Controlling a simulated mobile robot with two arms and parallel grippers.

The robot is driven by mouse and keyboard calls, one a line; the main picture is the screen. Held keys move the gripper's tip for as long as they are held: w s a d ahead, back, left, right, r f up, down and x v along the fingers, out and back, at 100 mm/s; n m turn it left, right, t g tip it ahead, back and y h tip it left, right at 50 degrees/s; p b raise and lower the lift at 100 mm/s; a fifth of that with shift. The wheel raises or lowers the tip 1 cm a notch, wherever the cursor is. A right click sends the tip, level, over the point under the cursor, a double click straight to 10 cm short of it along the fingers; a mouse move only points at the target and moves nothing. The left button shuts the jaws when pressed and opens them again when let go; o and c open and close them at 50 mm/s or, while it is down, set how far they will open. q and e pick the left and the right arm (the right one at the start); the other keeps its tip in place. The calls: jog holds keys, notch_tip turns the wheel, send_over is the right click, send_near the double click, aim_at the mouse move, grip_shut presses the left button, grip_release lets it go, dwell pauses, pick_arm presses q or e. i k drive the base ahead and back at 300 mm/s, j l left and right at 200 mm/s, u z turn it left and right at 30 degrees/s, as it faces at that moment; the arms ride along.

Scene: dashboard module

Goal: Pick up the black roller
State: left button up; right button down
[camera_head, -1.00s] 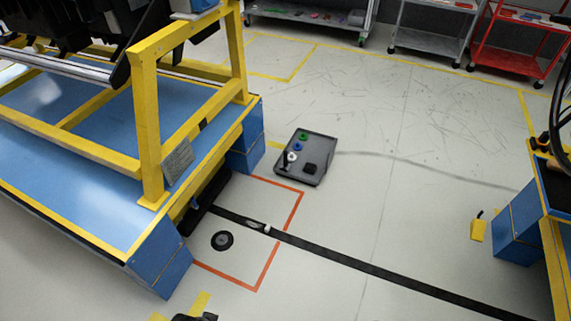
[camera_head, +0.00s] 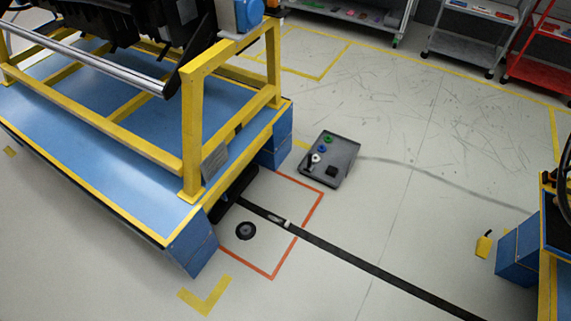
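A round black disc-like piece with a lighter centre (camera_head: 245,231) lies on the floor inside the red-orange marked outline, left of the black floor strip; it may be the black roller, though its shape is hard to tell from here. A dark grey tray (camera_head: 344,168) on the floor holds a green ring (camera_head: 327,140), a blue ring (camera_head: 321,149), a white ring (camera_head: 316,158) and a small black block-like piece (camera_head: 331,171). Neither of my grippers is in view.
A blue platform with a yellow frame (camera_head: 193,130) fills the left, carrying the dark dashboard module. A blue and yellow stand (camera_head: 518,254) is at right. Grey (camera_head: 468,38) and red (camera_head: 541,70) carts stand at the back.

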aim_at(309, 167)
jog(key=i+l+u, duration=0.3)
jog(key=l+u, duration=0.3)
jog(key=i+l+u, duration=0.15)
jog(key=l+u, duration=0.15)
